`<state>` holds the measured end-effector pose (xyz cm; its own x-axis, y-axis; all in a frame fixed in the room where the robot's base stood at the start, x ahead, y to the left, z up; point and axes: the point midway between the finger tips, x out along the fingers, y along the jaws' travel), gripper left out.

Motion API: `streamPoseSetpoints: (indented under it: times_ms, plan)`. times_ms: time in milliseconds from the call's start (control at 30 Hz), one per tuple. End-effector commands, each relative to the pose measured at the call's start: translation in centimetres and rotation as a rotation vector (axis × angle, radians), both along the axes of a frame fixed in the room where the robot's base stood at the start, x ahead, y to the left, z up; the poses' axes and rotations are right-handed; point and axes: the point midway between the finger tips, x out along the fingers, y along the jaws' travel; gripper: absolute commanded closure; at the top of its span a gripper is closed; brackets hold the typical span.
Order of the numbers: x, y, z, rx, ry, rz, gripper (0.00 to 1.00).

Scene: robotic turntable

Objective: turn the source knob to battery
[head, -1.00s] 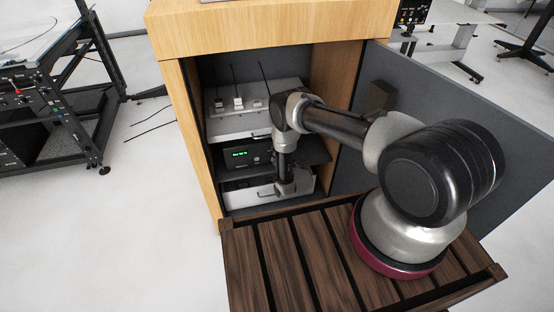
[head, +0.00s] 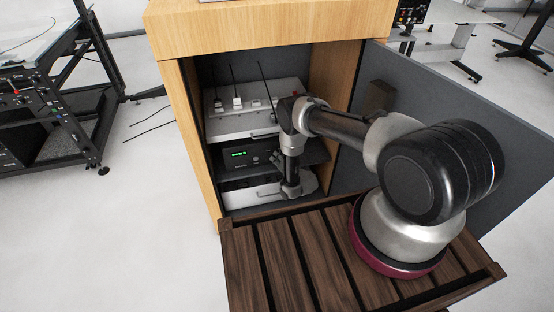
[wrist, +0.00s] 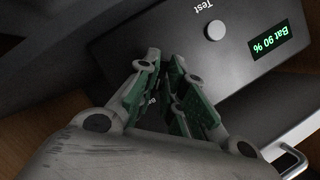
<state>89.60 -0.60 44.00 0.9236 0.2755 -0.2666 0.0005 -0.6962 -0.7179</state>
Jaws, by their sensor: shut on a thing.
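The dark grey power unit (wrist: 120,42) has a lit green display (wrist: 270,40) reading "Bat 90 %", upside down in the wrist view. The unit (head: 228,165) sits inside the cabinet in the head view. A round white button (wrist: 214,31) beside the word "Test" is left of the display in the wrist view. My gripper (wrist: 164,85) has its green-padded fingers against the unit's front panel, shut on the source knob, which the fingers mostly hide. Part of a label, seemingly "Bat", shows between the fingers.
The wooden cabinet (head: 270,32) surrounds the unit, with its grey door (head: 440,125) open at right. A light grey box (head: 225,122) with antennas sits above the unit. Dark slats lie in front.

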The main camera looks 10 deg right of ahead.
Motion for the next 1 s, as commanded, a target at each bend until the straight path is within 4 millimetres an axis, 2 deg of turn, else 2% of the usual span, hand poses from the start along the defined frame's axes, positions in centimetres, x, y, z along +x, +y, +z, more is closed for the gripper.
streamPoseSetpoints:
  times_ms: [100,133,200,233,533,633,767,1000]
  plan:
    - [0.0,-0.1,0.0,0.001,0.000,-0.003,1.00]
    - [0.0,-0.1,0.0,0.001,0.000,-0.003,0.84]
    - [0.0,-0.1,0.0,0.001,0.000,-0.002,0.71]
    - [0.0,-0.1,0.0,0.001,0.000,-0.002,0.68]
    - [-0.1,-0.1,0.0,0.000,0.000,-0.001,0.68]
    - [-0.7,-0.3,0.2,0.000,0.001,-0.002,0.68]
    - [-2.7,-0.9,0.8,-0.001,0.003,-0.003,0.68]
    - [-7.8,-2.4,2.2,-0.001,0.004,-0.002,0.68]
